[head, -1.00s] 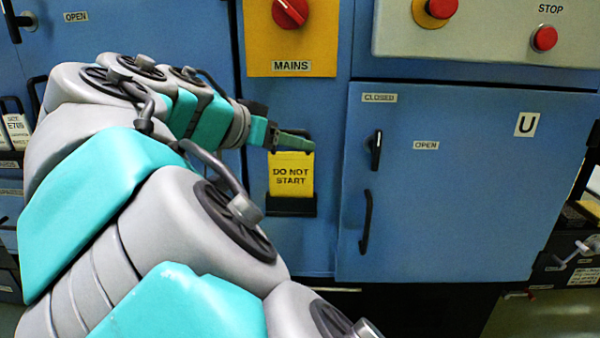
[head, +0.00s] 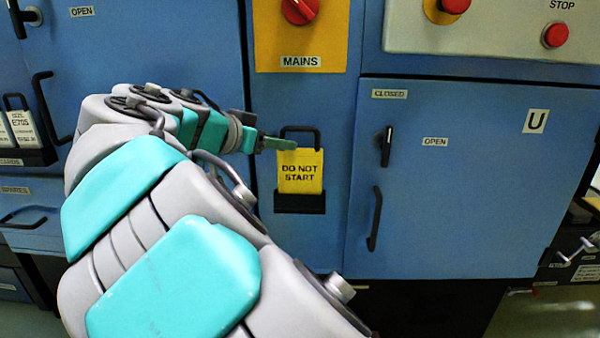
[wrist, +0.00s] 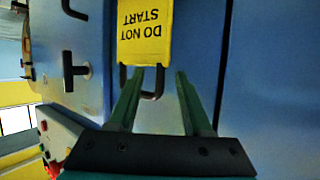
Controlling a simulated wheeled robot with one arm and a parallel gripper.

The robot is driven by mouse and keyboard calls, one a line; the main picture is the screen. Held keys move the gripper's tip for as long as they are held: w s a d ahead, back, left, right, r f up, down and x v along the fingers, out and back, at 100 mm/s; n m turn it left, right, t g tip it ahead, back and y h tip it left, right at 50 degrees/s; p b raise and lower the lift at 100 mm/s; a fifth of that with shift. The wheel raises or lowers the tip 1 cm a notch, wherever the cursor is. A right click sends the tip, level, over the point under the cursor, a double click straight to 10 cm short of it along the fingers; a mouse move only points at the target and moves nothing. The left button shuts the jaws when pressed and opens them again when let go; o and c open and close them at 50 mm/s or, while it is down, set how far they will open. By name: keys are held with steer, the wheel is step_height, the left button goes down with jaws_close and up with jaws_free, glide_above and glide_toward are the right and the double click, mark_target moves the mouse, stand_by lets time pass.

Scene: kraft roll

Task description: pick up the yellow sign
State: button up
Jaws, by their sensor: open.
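The yellow sign (head: 300,172) reads "DO NOT START" and stands upright in a black holder (head: 300,203) on the blue cabinet front. A black loop handle (head: 318,136) rises from the sign's top. My gripper (head: 292,145) is just left of the loop in the head view, at the height of the sign's top. In the wrist view the sign (wrist: 145,32) appears upside down, with its loop (wrist: 152,95) between the two open fingers of my gripper (wrist: 157,82). The fingers look apart from the loop; exact depth is hard to tell.
The red mains switch (head: 299,10) is on a yellow plate above. To the right is a cabinet door with a black latch (head: 387,146) and a door handle (head: 375,218). White cards (head: 22,130) sit in a holder at the far left.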

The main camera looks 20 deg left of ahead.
jaws_close()
stand_by(0.3)
stand_by(1.1)
